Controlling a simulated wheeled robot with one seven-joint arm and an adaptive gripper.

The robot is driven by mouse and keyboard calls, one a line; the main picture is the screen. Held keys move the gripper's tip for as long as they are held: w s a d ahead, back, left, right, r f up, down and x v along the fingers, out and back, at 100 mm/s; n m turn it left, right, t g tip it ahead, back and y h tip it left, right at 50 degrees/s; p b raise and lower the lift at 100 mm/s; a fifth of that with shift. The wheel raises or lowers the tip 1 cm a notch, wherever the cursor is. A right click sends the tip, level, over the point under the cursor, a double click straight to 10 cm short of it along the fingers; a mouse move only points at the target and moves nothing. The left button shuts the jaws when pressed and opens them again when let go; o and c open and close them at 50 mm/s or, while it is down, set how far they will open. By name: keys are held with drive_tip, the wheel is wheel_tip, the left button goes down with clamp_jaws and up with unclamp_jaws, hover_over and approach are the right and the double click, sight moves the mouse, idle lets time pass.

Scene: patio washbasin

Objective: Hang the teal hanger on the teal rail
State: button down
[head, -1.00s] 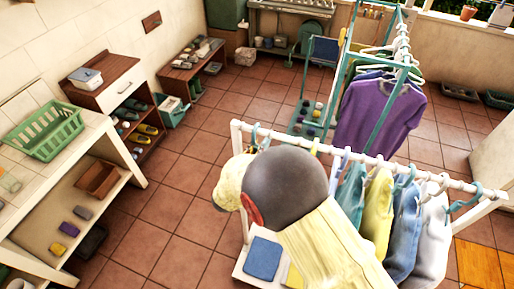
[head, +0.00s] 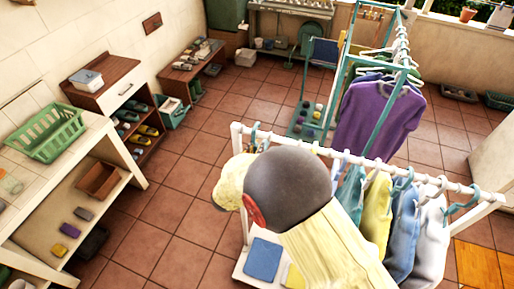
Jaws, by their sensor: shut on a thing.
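A teal-framed rack (head: 345,95) stands at the back right, with a purple shirt (head: 377,112) and several white hangers at its upper bar. In front of it a white rail (head: 345,154) carries several garments. A teal hanger hook (head: 474,198) sits at its right end, and a blue-teal hook (head: 404,180) is nearer the middle. A teal garment (head: 351,192) hangs partly behind my arm. I cannot tell which hanger is the task's one. My arm covers the middle front, and my gripper is hidden, so what it holds does not show.
Shelves with a green basket (head: 46,133) and a brown cabinet (head: 112,78) line the left wall. The tiled floor (head: 195,160) between them and the racks is clear. A blue box lid (head: 262,259) lies on the white rack's low shelf.

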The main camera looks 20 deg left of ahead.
drive_tip(key=shift+r, duration=0.55)
drive_tip(key=v, duration=0.3)
drive_tip(key=p+v, duration=0.1)
drive_tip(key=v, duration=0.2)
drive_tip(key=f+p+v, duration=0.1)
drive_tip(key=v, duration=0.2)
drive_tip(key=shift+s+a+f, duration=0.1)
drive_tip(key=shift+s, duration=0.2)
drive_tip(key=shift+s+p, duration=0.3)
drive_tip(key=shift+s, duration=0.1)
